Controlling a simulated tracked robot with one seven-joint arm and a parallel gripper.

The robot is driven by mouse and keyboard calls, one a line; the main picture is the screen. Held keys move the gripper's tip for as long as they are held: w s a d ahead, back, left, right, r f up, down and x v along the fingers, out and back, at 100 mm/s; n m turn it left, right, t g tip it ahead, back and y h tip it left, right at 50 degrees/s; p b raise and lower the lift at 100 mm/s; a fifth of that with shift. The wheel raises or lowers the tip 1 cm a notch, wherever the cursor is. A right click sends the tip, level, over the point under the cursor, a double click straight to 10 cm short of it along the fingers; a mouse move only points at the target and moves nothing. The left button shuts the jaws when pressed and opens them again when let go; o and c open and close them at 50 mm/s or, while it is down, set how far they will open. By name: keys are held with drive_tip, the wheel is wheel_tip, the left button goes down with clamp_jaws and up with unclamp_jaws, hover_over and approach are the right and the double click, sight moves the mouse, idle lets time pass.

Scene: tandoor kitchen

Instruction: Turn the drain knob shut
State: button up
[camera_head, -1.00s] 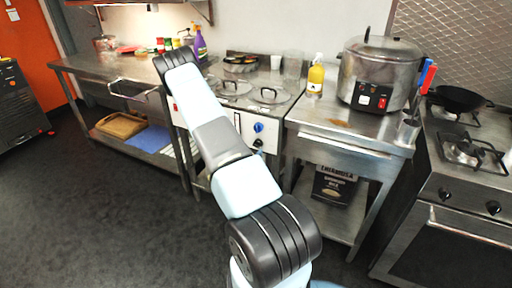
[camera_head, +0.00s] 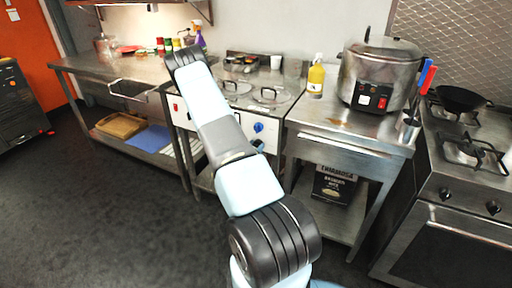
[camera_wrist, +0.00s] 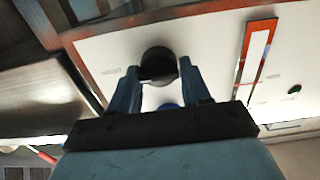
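In the wrist view, a round black knob (camera_wrist: 158,65) with a raised grip bar sits on a pale panel (camera_wrist: 215,50). I take it for the drain knob; small labels near it are too blurred to read. The two blue fingers of my gripper (camera_wrist: 158,74) are apart, one on each side of the knob, with tips close to its edges. I cannot tell whether they touch it. A blue knob (camera_wrist: 168,106) shows partly between the fingers, nearer the palm; it also shows in the head view (camera_head: 258,127).
The fryer's front panel (camera_head: 241,124) faces me, beside a steel table (camera_head: 335,145) with a large cooker (camera_head: 377,75). A red-framed strip (camera_wrist: 255,55) and a green light (camera_wrist: 295,89) lie right of the knob. Open floor is at the left.

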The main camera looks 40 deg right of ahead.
drive_tip(key=shift+w, duration=0.15)
drive_tip(key=c, duration=0.5)
drive_tip(key=shift+a+n, duration=0.1)
drive_tip(key=shift+n, duration=0.4)
drive_tip(key=n, duration=0.3)
drive_tip(key=shift+w+a, duration=0.1)
drive_tip(key=shift+w, duration=0.05)
drive_tip(key=n, duration=1.4)
drive_tip(key=shift+a+f, duration=0.1)
drive_tip(key=shift+f, duration=0.2)
